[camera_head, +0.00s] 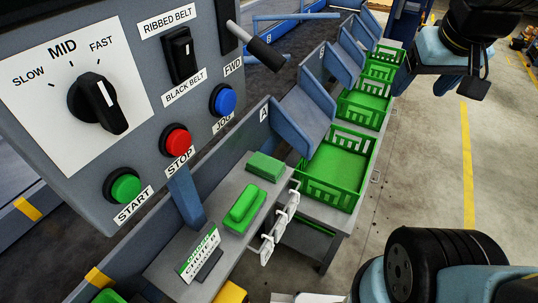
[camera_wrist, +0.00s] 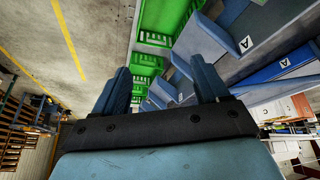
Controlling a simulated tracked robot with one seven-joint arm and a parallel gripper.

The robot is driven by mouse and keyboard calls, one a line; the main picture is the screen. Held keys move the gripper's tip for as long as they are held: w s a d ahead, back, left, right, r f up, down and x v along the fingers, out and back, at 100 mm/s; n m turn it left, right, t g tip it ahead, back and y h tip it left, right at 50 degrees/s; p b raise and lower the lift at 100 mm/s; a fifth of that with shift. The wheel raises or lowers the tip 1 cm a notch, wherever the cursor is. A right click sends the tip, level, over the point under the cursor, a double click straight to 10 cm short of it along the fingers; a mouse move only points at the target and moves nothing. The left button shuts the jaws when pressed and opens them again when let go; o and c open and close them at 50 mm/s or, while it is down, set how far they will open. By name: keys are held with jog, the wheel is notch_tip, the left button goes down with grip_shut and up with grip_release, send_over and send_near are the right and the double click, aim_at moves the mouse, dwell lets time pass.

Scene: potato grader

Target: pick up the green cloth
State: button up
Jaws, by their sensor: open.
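A flat green folded piece, which looks like the green cloth (camera_head: 265,166), lies at the far end of a small grey shelf (camera_head: 219,252) below the control panel. Nearer on the shelf is a green block with a raised handle-like top (camera_head: 243,206). My gripper (camera_wrist: 163,82) is open and empty in the wrist view, its two blue fingers wide apart. In the head view my arm's end is at the upper right, well apart from the shelf. The cloth cannot be made out in the wrist view.
The control panel (camera_head: 140,90) with knob, buttons and a lever overhangs the shelf's left side. White hooks (camera_head: 280,226) stick out at the shelf's right edge. Green crates (camera_head: 338,170) line the chutes behind. Open concrete floor (camera_head: 425,170) lies right.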

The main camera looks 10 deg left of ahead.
jog(key=o, duration=0.4)
jog(key=w+a+f+n, duration=0.2)
jog(key=w+a, duration=0.1)
jog(key=w+a+f+g, duration=0.1)
jog(key=w+a, duration=0.1)
jog(key=shift+a+n, duration=0.2)
jog(key=shift+n, duration=0.2)
jog(key=shift+o, duration=0.2)
jog(key=n+g, duration=0.4)
jog(key=n, duration=0.5)
send_over(265, 162)
jog(key=d, duration=0.1)
notch_tip(265, 162, down, 17)
notch_tip(265, 162, down, 8)
jog(key=shift+w+f, duration=0.15)
jog(key=shift+f, duration=0.05)
jog(key=shift+s+a+f, duration=0.1)
jog(key=shift+a+f, duration=0.05)
jog(key=shift+f, duration=0.7)
jog(key=shift+s+a+f, duration=0.1)
jog(key=shift+a+f, duration=0.05)
jog(key=shift+f, duration=0.75)
jog(key=shift+a+f, duration=0.15)
jog(key=shift+f, duration=0.7)
